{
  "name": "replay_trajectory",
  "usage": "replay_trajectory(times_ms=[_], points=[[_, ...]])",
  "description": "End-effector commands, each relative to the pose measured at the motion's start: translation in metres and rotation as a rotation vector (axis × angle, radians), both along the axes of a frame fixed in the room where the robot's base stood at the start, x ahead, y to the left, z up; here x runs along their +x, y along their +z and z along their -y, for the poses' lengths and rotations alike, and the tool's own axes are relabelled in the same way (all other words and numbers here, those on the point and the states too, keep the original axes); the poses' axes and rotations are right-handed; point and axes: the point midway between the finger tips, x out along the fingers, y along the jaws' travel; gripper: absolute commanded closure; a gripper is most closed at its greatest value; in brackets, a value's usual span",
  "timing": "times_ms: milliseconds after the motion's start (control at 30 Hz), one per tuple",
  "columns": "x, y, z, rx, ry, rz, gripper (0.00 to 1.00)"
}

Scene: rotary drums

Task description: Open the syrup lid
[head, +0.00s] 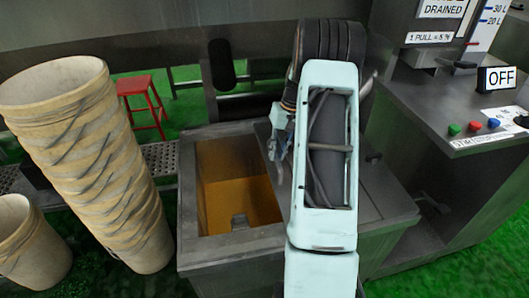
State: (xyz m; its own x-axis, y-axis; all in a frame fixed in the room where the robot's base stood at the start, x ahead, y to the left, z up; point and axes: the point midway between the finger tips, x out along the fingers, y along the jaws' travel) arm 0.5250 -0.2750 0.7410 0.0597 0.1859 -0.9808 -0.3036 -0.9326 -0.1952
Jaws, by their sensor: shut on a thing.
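A grey metal syrup tank (228,245) stands in the middle of the head view. Its left part is uncovered and shows amber syrup (235,205) inside. The flat dark syrup lid (376,198) covers the right part of the tank top, with a small dark knob near its right side. My gripper (273,160) is at the lid's left edge, beside the opening, and is shut on the lid there. My pale arm hides much of the lid and part of the gripper, so the exact grip is hard to see.
A tall stack of tan buckets (85,155) stands close left of the tank, with another bucket (28,240) at the far left. A red stool (143,102) is behind. A control console (455,110) with buttons and an OFF display stands at right.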

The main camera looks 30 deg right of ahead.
Motion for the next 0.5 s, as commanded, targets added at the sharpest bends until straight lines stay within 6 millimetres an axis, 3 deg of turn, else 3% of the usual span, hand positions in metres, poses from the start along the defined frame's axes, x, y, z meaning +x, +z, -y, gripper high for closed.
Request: replay_trajectory(times_ms=[433,467,500], points=[[-0.0021,0.0001,0.006,-0.002,0.0,-0.001,1.0],[-0.0021,0.0001,0.006,-0.002,0.0,-0.001,0.83],[-0.0019,0.0001,0.0059,-0.002,0.0,-0.001,0.78]])
